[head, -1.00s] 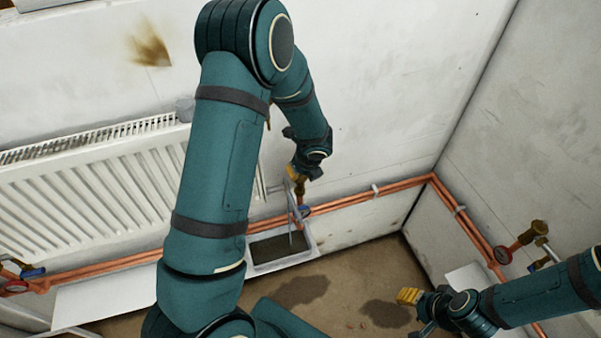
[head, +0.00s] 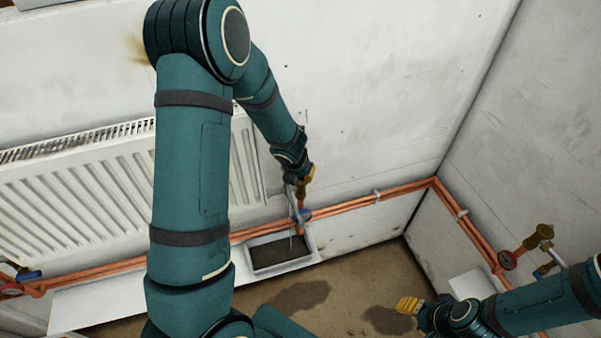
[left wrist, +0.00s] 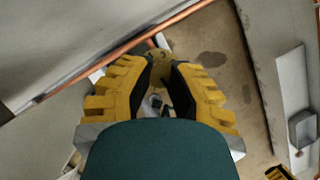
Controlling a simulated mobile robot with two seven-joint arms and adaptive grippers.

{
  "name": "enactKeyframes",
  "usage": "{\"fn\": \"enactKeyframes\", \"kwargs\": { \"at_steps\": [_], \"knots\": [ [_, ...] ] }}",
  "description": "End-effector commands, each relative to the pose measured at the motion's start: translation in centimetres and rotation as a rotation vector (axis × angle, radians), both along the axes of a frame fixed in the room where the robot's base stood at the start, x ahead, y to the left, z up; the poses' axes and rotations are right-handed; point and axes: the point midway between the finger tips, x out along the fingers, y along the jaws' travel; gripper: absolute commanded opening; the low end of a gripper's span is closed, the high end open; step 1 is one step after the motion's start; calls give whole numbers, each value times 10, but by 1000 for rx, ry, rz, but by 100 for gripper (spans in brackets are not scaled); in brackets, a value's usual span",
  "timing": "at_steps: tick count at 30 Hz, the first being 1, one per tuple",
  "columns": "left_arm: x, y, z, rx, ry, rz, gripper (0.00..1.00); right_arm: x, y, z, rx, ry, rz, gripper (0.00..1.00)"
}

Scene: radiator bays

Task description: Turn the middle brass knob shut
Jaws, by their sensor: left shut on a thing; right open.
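The middle brass knob (left wrist: 157,66) shows as a round brass face between the tips of my left gripper (left wrist: 160,78) in the left wrist view. My left gripper is shut on it, with a yellow finger on either side covering parts of the knob. In the head view my left gripper (head: 303,177) is at the middle valve by the copper pipes, and it and the wrist largely hide the knob. My right gripper (head: 409,305) is open and empty at the lower right, well away from the middle valve.
Copper pipes (head: 345,205) run along the wall. A grey tray (head: 313,250) stands below the middle valve. A white radiator (head: 85,200) is at left. The floor has dark wet patches.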

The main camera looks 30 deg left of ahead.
Motion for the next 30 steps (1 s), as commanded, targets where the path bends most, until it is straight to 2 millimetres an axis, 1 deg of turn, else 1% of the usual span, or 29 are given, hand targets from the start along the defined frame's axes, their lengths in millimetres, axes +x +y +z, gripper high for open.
{"fn": "enactKeyframes", "kwargs": {
  "at_steps": [3, 10, 25, 26, 27, 28, 29, 30],
  "knots": [
    [-1, 0, -1, -1, 3, -60, 0, 1, 0, 2, 0, -2, -2, 47],
    [-1, 0, -1, -2, 3, -128, 0, 1, 0, 3, 0, -3, -2, 47],
    [-1, 0, -1, 0, 3, -147, 0, 1, 0, 3, 0, -3, -2, 47],
    [-1, 0, -1, 0, 3, -147, 24, 1, 0, 3, 0, -3, -2, 47],
    [-1, 0, -1, -1, 3, -146, 38, 1, 0, 3, 0, -3, -2, 47],
    [-1, 0, -1, -1, 3, -146, 48, 1, 0, 3, 0, -3, -2, 47],
    [-1, 0, -1, -1, 3, -146, 53, 1, 0, 3, 0, -3, -2, 47],
    [-1, 0, -1, 0, 2, -146, 53, 1, 0, 3, 0, -3, -2, 47]
  ]
}}
